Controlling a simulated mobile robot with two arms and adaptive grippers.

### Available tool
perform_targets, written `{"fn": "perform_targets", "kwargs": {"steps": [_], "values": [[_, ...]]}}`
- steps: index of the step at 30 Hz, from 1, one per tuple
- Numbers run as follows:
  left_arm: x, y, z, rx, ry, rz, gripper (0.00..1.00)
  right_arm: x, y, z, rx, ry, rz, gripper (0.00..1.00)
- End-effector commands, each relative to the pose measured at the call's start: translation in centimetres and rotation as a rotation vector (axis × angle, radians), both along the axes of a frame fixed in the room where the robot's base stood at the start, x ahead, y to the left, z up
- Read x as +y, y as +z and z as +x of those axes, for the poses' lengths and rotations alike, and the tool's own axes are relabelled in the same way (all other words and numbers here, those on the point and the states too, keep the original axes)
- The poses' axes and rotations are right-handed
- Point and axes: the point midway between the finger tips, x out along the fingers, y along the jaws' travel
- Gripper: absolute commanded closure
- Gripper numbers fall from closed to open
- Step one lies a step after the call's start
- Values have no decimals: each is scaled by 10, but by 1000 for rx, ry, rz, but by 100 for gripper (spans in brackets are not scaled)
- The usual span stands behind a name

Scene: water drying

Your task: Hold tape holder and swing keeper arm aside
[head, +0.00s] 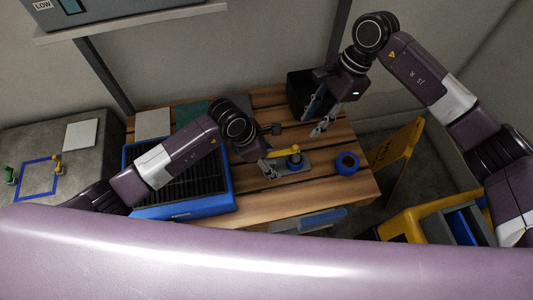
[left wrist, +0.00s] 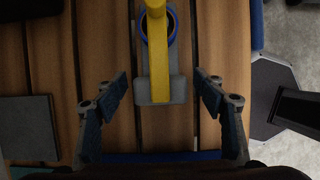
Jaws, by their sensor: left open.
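The tape holder has a grey base plate (head: 297,170) with a blue roll (head: 294,161) on it, and it lies on the wooden table. A yellow keeper arm (head: 282,152) lies across its top. In the left wrist view, the keeper arm (left wrist: 157,62) runs lengthwise over the roll (left wrist: 172,22) and the base (left wrist: 178,92). My left gripper (head: 270,150) is open at the holder's near end. Its fingers (left wrist: 159,98) stand on either side of the base, apart from it. My right gripper (head: 317,116) looks open and empty, above the table behind the holder.
A blue crate with dark slats (head: 183,211) stands at the left. A black box (head: 297,90) stands at the back right. A yellow folding sign (head: 396,155) stands beyond the table's right edge.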

Motion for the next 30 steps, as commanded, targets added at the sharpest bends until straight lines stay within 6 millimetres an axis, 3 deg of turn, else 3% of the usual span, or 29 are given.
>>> {"fn": "perform_targets", "kwargs": {"steps": [6,18,30], "values": [[-10,-25,3,1,1,-1,36,0,0,0,0,0,0,71],[-13,-31,4,-1,0,-2,37,0,0,0,0,0,0,71],[-12,-31,4,-1,0,-2,81,0,0,0,0,0,0,71]]}}
